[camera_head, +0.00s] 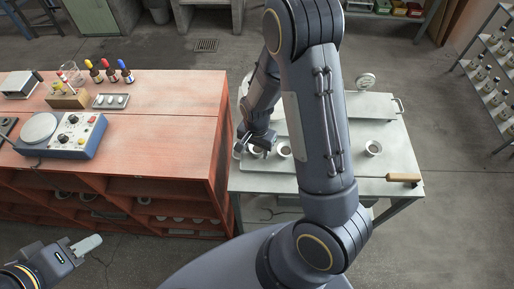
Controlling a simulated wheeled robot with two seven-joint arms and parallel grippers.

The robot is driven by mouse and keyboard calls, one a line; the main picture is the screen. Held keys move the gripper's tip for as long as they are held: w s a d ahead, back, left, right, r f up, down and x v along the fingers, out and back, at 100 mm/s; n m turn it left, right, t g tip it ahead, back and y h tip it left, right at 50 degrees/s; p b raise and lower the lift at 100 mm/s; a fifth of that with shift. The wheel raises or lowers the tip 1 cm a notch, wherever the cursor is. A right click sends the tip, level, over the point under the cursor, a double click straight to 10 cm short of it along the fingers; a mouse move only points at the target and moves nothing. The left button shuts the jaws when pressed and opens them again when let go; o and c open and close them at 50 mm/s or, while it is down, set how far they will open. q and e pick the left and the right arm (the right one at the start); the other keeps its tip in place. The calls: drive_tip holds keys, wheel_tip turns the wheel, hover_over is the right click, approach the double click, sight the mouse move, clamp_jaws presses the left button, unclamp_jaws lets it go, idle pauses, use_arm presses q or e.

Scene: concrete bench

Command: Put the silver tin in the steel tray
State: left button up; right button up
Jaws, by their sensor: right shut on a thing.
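My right gripper (257,146) is low over the left part of the pale grey bench (335,185), shut on a small silver tin (255,153) that its fingers partly hide. A similar small round tin (284,149) stands just to its right, and another (372,148) stands further right, beyond my arm. A flat grey metal tray with a side handle (398,105) shows at the back right of the bench. My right arm hides much of the bench's middle. My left gripper (86,244) is at the lower left, away from the bench; its finger gap is not clear.
A wooden-handled tool (403,178) lies at the bench's front right edge. A round dial (365,80) stands at the back. A red workbench (165,120) adjoins on the left, with a blue device (75,136) and bottles. A shelf rack (490,75) stands at right.

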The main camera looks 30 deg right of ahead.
sight(257, 150)
drive_tip(key=shift+f, duration=0.2)
drive_tip(key=o, duration=1)
drive_tip(key=shift+c, duration=0.2)
drive_tip(key=shift+r, duration=0.1)
wheel_tip(257, 150, up, 11)
drive_tip(key=s+a+r+n+t+y, duration=0.1)
drive_tip(key=s+r+n+t+y, duration=0.1)
drive_tip(key=s+r+n, duration=0.2)
drive_tip(key=s+a+r+n+t+y, duration=0.1)
drive_tip(key=s+r+n, duration=0.4)
drive_tip(key=s+r, duration=0.5)
drive_tip(key=s+a+t, duration=0.1)
drive_tip(key=s+t, duration=0.1)
drive_tip(key=s, duration=0.1)
drive_tip(key=shift+a+t+y, duration=0.25)
drive_tip(key=shift+t+y, duration=0.05)
drive_tip(key=shift+y, duration=0.1)
